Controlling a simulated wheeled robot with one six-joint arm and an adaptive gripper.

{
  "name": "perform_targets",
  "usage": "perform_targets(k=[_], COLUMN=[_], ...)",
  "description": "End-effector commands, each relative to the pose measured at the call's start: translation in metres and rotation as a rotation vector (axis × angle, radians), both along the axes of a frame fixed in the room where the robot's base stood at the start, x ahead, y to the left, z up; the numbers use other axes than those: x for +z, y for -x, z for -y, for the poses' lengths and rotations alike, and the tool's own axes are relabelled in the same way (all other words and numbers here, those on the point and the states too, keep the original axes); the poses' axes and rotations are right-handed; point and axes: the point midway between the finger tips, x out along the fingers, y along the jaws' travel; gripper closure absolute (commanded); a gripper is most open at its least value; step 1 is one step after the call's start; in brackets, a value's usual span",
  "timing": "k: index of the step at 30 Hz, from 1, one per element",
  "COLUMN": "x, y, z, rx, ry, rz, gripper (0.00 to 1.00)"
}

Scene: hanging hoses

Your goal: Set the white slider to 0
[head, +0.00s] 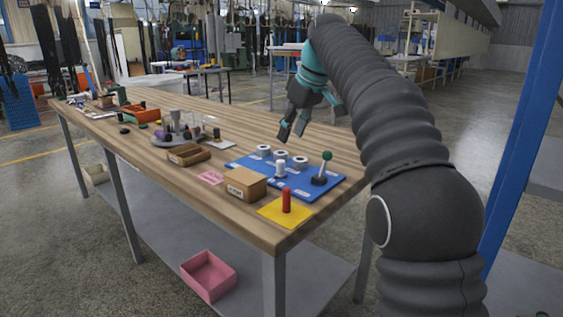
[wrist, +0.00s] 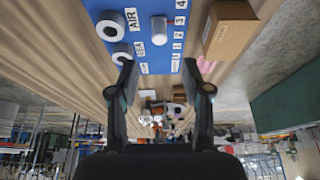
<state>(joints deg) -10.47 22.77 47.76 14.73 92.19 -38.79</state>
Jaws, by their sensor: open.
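The white slider (head: 280,169) is an upright white knob on the blue panel (head: 315,190). In the wrist view the slider (wrist: 158,30) stands beside a column of number labels (wrist: 179,33) with 4 at the top edge; it appears near the middle numbers, but its exact mark is unclear. My gripper (head: 292,131) is open and empty above the back of the panel, apart from the slider. In the wrist view my gripper's fingertips (wrist: 160,75) point at the panel, with the slider beyond them.
Two white rings (head: 264,151) and a green-topped lever (head: 325,167) stand on the panel near the slider. A cardboard box (head: 246,184), a red peg (head: 286,201) on a yellow sheet and a wooden tray (head: 188,155) are nearby.

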Motion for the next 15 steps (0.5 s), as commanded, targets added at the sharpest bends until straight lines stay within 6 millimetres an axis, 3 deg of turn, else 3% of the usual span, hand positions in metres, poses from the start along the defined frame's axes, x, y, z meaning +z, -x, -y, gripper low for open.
perform_targets(k=[6,15], x=[-0.043,-0.082], y=[-0.009,-0.020], z=[-0.013,-0.026], rx=[0.000,-0.001], ry=[0.001,0.000], rz=[-0.002,-0.002], gripper=[0.51,0.51])
